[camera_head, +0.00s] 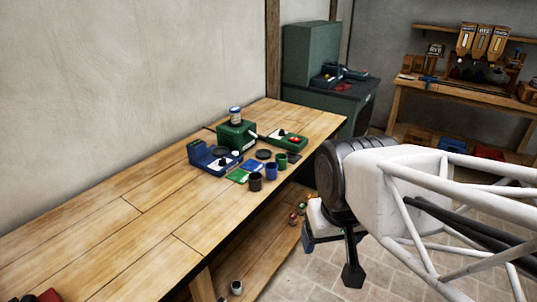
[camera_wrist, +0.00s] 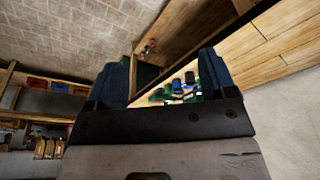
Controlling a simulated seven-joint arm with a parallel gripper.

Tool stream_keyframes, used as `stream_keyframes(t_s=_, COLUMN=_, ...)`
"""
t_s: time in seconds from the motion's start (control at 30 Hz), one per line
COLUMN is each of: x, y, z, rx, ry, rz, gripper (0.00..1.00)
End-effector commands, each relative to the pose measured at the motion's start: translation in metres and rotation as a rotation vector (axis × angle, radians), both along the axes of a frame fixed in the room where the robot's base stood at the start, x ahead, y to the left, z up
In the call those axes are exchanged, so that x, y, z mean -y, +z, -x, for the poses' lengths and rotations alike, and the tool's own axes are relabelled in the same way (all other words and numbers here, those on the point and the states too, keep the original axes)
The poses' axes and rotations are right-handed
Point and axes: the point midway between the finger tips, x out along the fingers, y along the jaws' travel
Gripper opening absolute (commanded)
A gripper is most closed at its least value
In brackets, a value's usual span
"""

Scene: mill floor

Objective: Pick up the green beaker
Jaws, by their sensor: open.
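The green beaker (camera_head: 282,160) stands upright on the wooden workbench (camera_head: 150,227), close to its front edge. A blue beaker (camera_head: 270,172) and a black beaker (camera_head: 256,181) stand beside it in a row. My gripper (camera_head: 330,258) is open and empty, off the front edge of the bench, to the right of the beakers and apart from them. In the wrist view my open gripper (camera_wrist: 166,72) has its two fingers spread, with the bench items small and far beyond; I cannot surely tell the green beaker there.
A lower shelf (camera_head: 255,245) holds small items. A dark green cabinet (camera_head: 340,98) stands beyond. The bench's left part is mostly clear.

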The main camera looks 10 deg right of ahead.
Motion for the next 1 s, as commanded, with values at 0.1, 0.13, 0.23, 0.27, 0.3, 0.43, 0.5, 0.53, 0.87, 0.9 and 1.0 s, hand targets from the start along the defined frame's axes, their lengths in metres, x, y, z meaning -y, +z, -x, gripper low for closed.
stream_keyframes(t_s=0.1, x=0.0, y=0.0, z=0.0, rx=0.0, ry=0.0, rz=0.0, gripper=0.83)
stream_keyframes(t_s=0.13, x=0.0, y=0.0, z=0.0, rx=0.0, ry=0.0, rz=0.0, gripper=0.83)
stream_keyframes(t_s=0.23, x=0.0, y=0.0, z=0.0, rx=0.0, ry=0.0, rz=0.0, gripper=0.83)
stream_keyframes(t_s=0.27, x=0.0, y=0.0, z=0.0, rx=0.0, ry=0.0, rz=0.0, gripper=0.83)
stream_keyframes(t_s=0.3, x=0.0, y=0.0, z=0.0, rx=0.0, ry=0.0, rz=0.0, gripper=0.83)
stream_keyframes(t_s=0.43, x=0.0, y=0.002, z=-0.005, rx=-0.001, ry=-0.002, rz=0.0, gripper=0.83)
stream_keyframes(t_s=0.5, x=0.001, y=0.004, z=-0.011, rx=-0.001, ry=-0.005, rz=0.0, gripper=0.83)
stream_keyframes(t_s=0.53, x=0.001, y=0.005, z=-0.014, rx=-0.002, ry=-0.006, rz=0.0, gripper=0.83)
stream_keyframes(t_s=0.87, x=0.004, y=0.022, z=-0.081, rx=-0.014, ry=-0.036, rz=-0.003, gripper=0.83)
stream_keyframes(t_s=0.9, x=0.005, y=0.024, z=-0.091, rx=-0.016, ry=-0.04, rz=-0.004, gripper=0.83)
stream_keyframes(t_s=1.0, x=0.006, y=0.027, z=-0.117, rx=-0.019, ry=-0.053, rz=-0.005, gripper=0.83)
